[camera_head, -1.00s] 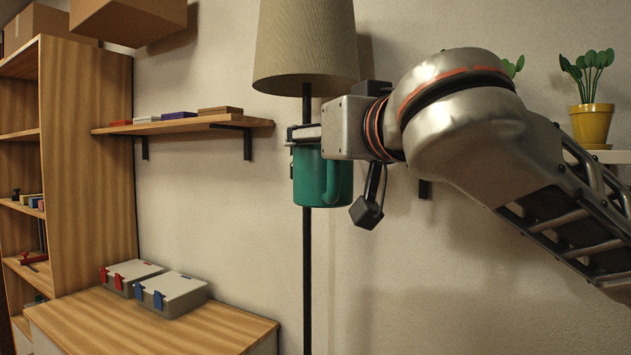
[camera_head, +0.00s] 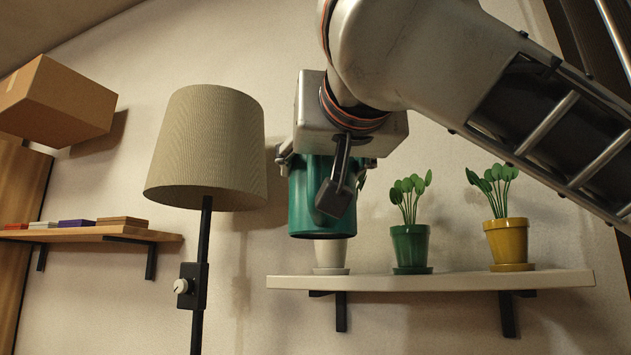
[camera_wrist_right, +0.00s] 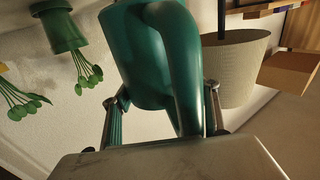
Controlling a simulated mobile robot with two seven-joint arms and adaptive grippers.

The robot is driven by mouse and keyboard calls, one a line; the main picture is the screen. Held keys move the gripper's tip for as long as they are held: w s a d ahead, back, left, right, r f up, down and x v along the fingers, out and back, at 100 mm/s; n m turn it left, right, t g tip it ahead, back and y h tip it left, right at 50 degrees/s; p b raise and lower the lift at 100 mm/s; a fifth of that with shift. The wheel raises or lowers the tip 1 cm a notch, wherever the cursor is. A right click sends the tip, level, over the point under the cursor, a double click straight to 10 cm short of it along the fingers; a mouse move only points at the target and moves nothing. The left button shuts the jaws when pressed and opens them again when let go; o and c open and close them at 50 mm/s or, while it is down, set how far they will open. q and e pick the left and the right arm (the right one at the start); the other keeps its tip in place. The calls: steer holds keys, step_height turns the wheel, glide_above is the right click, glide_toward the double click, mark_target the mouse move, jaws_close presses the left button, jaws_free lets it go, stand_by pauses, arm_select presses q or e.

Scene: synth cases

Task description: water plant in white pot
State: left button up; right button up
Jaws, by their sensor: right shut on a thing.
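The white pot (camera_head: 331,252) stands on its saucer at the left part of the white shelf (camera_head: 430,283). My left gripper is not in view.
A green pot (camera_head: 410,246) and a yellow pot (camera_head: 510,241), both with plants, stand farther right on the shelf. A floor lamp with a beige shade (camera_head: 208,150) stands left of the vessel. A wooden shelf (camera_head: 90,234) with small boxes is at far left.

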steer(key=shift+s+r, duration=0.15)
steer(key=shift+r, duration=0.05)
steer(key=shift+r+p, duration=0.1)
steer(key=shift+p, duration=0.2)
steer(key=shift+s+f, duration=0.1)
steer(key=shift+f, duration=0.4)
steer(key=shift+f+g, duration=0.5)
steer(key=shift+f, duration=0.25)
